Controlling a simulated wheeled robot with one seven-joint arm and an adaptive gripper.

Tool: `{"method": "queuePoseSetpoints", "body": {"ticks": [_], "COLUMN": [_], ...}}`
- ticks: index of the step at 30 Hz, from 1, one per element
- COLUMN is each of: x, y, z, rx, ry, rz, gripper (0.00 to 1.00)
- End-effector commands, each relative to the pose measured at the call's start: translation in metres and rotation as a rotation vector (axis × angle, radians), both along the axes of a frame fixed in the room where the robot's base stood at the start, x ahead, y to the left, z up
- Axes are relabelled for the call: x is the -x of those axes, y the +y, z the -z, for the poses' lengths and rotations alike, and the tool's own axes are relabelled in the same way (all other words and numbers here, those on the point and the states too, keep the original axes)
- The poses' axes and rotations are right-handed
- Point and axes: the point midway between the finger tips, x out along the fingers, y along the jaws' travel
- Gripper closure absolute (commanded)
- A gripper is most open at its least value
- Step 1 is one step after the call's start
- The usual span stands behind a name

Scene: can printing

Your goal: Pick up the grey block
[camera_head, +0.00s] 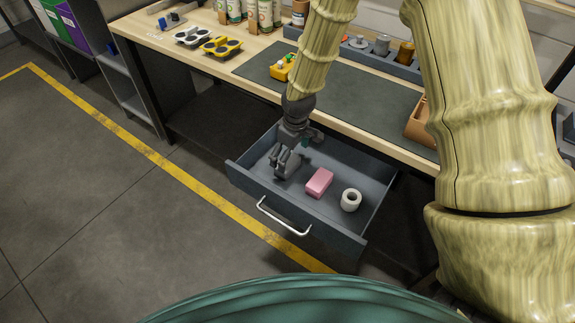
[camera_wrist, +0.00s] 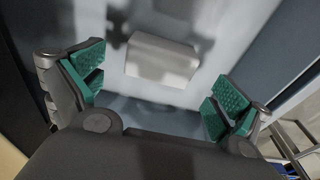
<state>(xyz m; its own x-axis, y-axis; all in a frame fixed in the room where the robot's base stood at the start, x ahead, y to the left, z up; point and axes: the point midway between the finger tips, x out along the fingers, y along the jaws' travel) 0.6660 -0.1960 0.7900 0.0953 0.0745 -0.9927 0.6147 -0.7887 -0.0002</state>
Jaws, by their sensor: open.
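The grey block (camera_wrist: 162,59) lies on the drawer floor in the wrist view, pale and box-shaped, a little beyond the gap between my fingers. My gripper (camera_wrist: 156,86) is open, its green-padded fingers spread wide to either side and apart from the block. In the head view my gripper (camera_head: 286,163) points down into the left part of the open drawer (camera_head: 290,207).
A pink block (camera_head: 320,182) and a white roll (camera_head: 351,200) lie in the drawer, right of my gripper. The drawer walls surround them, with a white handle (camera_head: 283,217) in front. The workbench (camera_head: 222,74) above holds a yellow tray (camera_head: 221,46) and several cans.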

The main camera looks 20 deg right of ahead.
Motion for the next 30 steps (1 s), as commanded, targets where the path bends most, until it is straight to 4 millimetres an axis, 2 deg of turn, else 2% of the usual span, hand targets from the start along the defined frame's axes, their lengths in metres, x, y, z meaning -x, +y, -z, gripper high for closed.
{"method": "queuePoseSetpoints", "body": {"ticks": [16, 27, 30], "x": [-0.004, -0.005, -0.005], "y": [0.004, 0.005, 0.005], "z": [0.046, 0.051, 0.051], "rx": [0.001, 0.0, 0.0], "ry": [0.002, 0.0, 0.0], "rz": [-0.001, -0.001, 0.0], "gripper": [0.0, 0.0, 0.16]}}
